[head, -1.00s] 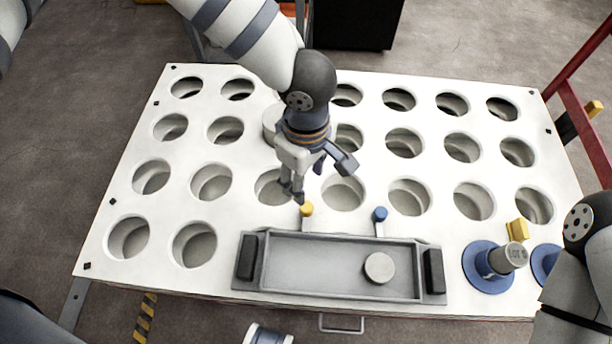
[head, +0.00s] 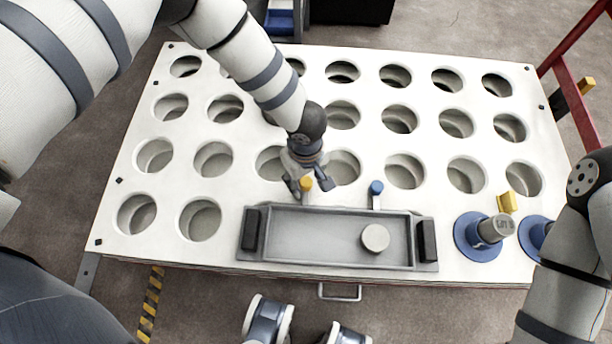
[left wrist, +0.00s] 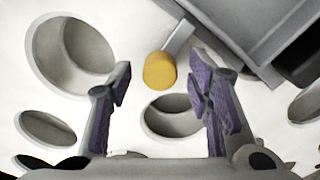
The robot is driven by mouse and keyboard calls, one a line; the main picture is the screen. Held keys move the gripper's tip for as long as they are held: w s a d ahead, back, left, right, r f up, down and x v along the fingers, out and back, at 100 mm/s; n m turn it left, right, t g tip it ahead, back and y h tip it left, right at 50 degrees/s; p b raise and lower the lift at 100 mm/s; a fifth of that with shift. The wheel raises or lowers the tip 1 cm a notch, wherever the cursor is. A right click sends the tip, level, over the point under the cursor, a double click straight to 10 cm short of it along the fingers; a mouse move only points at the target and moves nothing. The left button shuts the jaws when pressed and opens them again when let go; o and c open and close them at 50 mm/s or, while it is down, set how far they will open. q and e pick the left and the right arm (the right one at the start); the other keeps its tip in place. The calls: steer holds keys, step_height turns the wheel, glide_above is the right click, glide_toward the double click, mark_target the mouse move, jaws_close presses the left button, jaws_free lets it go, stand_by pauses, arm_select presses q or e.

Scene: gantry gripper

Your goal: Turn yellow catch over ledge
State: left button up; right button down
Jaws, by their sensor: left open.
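The yellow catch (head: 306,184) is a yellow knob on a short grey arm at the far edge of the grey tray (head: 336,264), left of centre. The arm points away from the tray over the white table. In the left wrist view the yellow catch (left wrist: 160,70) shows just beyond and between my fingertips, not visibly touched. My left gripper (head: 306,188) is open beside the catch in the head view; its purple-padded fingers (left wrist: 163,85) are spread apart. A ledge is the tray's far rim (head: 340,209). My right gripper is not in view.
A blue catch (head: 376,188) sits to the right on the same tray edge. Blue-based posts (head: 485,237) and a yellow block (head: 507,203) stand at the right. The white table (head: 240,245) has many round holes.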

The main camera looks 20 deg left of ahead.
arm_select(q)
steer(key=shift+c, duration=0.5)
jaws_close()
steer(key=shift+f+b, duration=0.1)
steer(key=shift+b, duration=0.3)
steer(key=shift+m, duration=0.3)
steer(key=shift+r, duration=0.2)
steer(key=shift+o, duration=0.5)
jaws_free()
